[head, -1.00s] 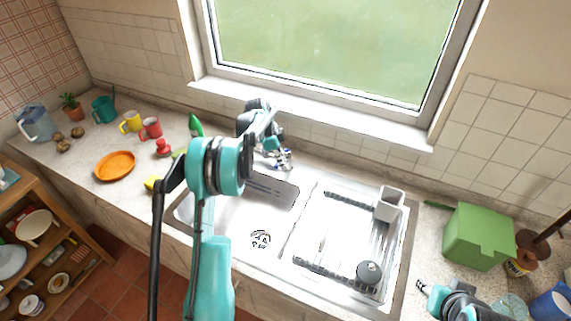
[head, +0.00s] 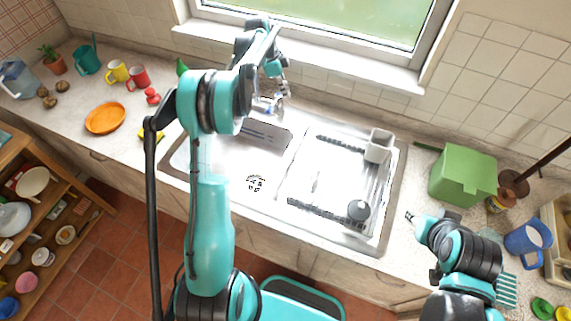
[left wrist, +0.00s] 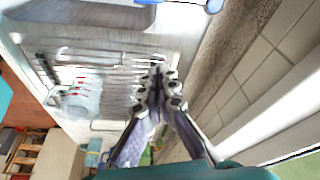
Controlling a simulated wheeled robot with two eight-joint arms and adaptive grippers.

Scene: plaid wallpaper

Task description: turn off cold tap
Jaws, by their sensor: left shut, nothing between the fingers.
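The shiny metal tap (head: 266,106) stands at the back edge of the sink (head: 399,190), partly hidden behind my left arm. My left gripper (head: 284,90) is just behind and to the right of it, by the window wall. In the left wrist view the left fingers (left wrist: 158,76) are together and empty over the counter by the drainer. A small blue-tipped part (left wrist: 213,5), likely of the tap, shows at the top edge there, apart from the fingertips. I cannot make out the cold handle's position. My right gripper (head: 411,216) is over the counter, right of the sink; its jaws are too small to judge.
The tiled wall and window sill (head: 300,67) are close behind my left gripper. A white cup (head: 378,146) stands on the drainer. A green box (head: 463,175) and a blue mug (head: 528,240) are at the right; an orange plate (head: 105,118) is at the left.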

